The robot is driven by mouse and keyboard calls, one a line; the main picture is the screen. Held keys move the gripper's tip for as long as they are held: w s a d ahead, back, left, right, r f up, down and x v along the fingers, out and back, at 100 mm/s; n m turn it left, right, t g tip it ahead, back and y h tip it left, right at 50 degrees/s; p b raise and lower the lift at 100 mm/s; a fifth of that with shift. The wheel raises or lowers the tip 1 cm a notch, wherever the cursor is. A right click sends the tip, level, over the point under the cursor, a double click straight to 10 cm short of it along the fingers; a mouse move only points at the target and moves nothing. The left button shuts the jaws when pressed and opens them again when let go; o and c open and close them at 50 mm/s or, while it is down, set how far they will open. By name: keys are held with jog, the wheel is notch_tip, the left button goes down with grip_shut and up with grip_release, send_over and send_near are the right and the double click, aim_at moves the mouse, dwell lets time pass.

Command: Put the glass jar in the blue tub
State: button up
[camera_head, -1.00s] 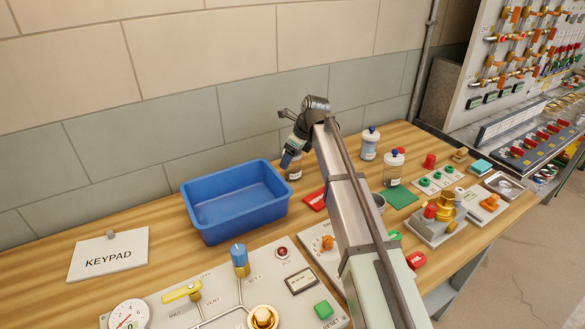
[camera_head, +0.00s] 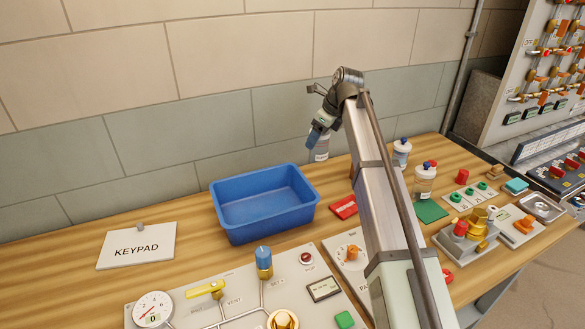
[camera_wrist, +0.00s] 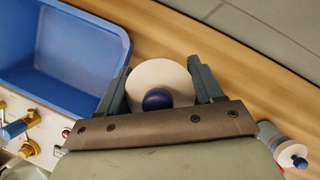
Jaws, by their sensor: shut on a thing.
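The glass jar (camera_head: 321,153) hangs upright below my gripper (camera_head: 318,137), just above the table and to the right of the blue tub. My gripper is shut on it near the top. In the wrist view, the jar's round white lid with a dark blue knob (camera_wrist: 157,99) sits between the two fingers. The blue tub (camera_head: 264,216) stands on the table near the wall, open at the top and empty. Its corner also shows at the upper left of the wrist view (camera_wrist: 92,50).
Two similar jars (camera_head: 401,153) (camera_head: 424,182) stand to the right, behind my arm. The wall is close behind.

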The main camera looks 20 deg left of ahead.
jog(key=s+a+r+n+g, duration=0.1)
jog(key=s+a+n, duration=0.1)
jog(key=s+a, duration=0.5)
jog(key=s+a+r+n, duration=0.1)
jog(key=s+a, duration=0.4)
jog(key=s, duration=0.4)
jog(key=shift+n+g, duration=0.4)
jog(key=shift+n, duration=0.4)
jog(key=shift+s+d+f, duration=0.3)
jog(key=shift+s+f, duration=0.3)
jog(key=shift+f, duration=1.25)
jog(key=shift+s+d+f, duration=0.3)
jog(key=shift+s+f, duration=0.25)
jog(key=shift+f, duration=1.35)
jog(key=shift+s+d+f, duration=0.3)
jog(key=shift+s+f, duration=0.3)
jog(key=shift+f, duration=1.25)
jog(key=shift+f, duration=0.15)
jog(key=o, duration=1.2)
jog(key=v, duration=1.2)
jog(key=shift+r, duration=0.2)
